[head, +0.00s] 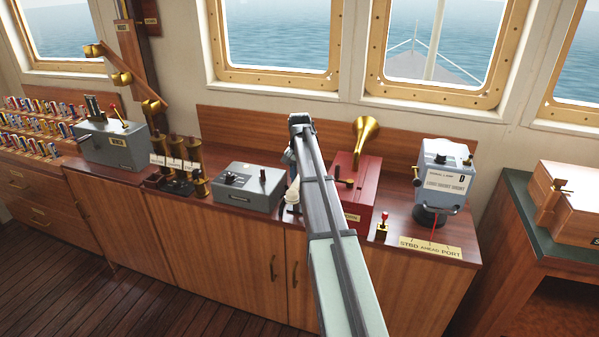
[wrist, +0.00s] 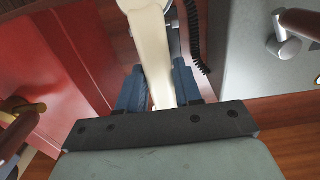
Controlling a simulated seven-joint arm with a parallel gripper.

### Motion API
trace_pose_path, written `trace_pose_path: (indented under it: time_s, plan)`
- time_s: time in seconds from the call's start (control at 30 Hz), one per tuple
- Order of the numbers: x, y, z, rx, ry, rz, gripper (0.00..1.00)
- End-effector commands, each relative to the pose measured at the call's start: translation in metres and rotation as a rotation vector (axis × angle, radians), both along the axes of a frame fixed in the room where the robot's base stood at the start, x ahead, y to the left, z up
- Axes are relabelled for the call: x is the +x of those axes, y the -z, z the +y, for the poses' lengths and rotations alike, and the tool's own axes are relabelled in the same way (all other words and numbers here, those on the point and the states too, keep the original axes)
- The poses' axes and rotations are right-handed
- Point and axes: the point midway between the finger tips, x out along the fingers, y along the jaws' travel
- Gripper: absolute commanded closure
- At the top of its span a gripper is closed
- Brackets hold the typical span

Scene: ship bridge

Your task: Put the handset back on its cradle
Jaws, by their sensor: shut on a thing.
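The cream handset (wrist: 150,35) runs up the middle of the wrist view and leaves it at the top. My gripper (wrist: 158,88) is shut on it, with a blue finger on each side. A black coiled cord (wrist: 195,42) hangs beside the handset. A grey piece behind the handset's upper part may be the cradle (wrist: 175,38); I cannot tell whether they touch.
A grey control box (head: 250,187) stands close on the left and a red box with a brass horn (head: 367,132) close on the right.

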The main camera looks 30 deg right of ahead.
Motion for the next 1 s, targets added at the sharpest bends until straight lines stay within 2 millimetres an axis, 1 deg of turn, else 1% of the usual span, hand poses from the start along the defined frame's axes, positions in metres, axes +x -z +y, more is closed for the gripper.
trace_pose_path:
  time_s: [0.17,0.7,1.0]
  plan:
    - [0.0,0.006,0.0,-0.001,0.0,-0.001,1.0]
    - [0.0,0.039,0.0,-0.001,0.0,-0.001,1.0]
    - [0.0,0.044,0.0,-0.001,0.0,-0.001,1.0]
